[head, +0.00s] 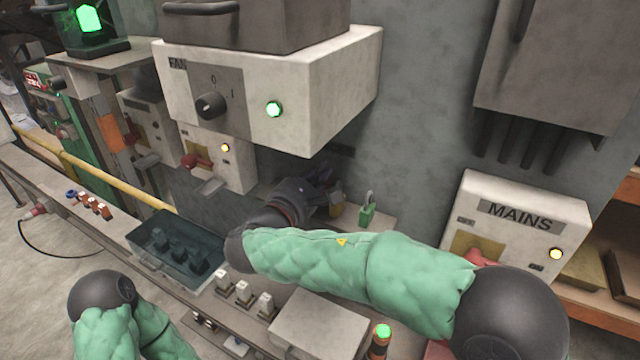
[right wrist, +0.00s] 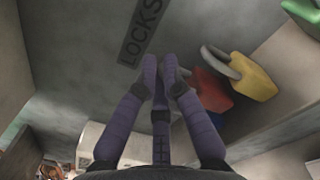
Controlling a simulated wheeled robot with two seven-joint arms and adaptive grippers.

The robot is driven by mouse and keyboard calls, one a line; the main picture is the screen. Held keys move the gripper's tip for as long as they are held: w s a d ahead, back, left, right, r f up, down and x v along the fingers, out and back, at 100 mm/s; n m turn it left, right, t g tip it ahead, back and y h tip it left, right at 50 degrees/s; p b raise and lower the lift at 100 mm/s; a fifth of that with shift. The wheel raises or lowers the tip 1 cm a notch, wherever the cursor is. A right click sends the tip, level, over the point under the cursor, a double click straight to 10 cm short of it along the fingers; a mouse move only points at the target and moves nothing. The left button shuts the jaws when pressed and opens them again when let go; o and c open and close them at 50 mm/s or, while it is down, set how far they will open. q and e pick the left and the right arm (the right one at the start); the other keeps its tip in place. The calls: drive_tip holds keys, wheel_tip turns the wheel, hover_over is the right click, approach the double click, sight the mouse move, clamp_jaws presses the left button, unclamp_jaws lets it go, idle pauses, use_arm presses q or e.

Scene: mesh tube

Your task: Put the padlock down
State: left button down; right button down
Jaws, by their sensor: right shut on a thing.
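My right gripper (head: 322,182) is at the back wall, under the fan box, with its arm reaching across from the right. In the right wrist view its purple fingers (right wrist: 160,70) are closed together at the shackle end of a red padlock (right wrist: 210,90). The fingers partly hide the shackle. The red body is low by the grey shelf (right wrist: 265,130); I cannot tell whether it touches. A yellow padlock (right wrist: 252,78) with a grey shackle is beside it, also partly visible in the head view (head: 336,207). A green padlock (head: 367,214) stands to its right. My left gripper is out of view.
A LOCKS label (right wrist: 142,30) is on the wall by the fingers. The FAN box (head: 270,95) overhangs above. The MAINS box (head: 520,225) is to the right. A teal bin (head: 175,250) and several white-topped switches (head: 243,291) are in front.

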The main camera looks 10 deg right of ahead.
drive_tip(key=shift+f, duration=1)
drive_tip(key=shift+f, duration=0.15)
drive_tip(key=c, duration=1.4)
unclamp_jaws()
drive_tip(key=shift+r, duration=0.2)
drive_tip(key=p+v, duration=0.1)
drive_tip(key=v, duration=1.1)
drive_tip(key=shift+p, duration=0.3)
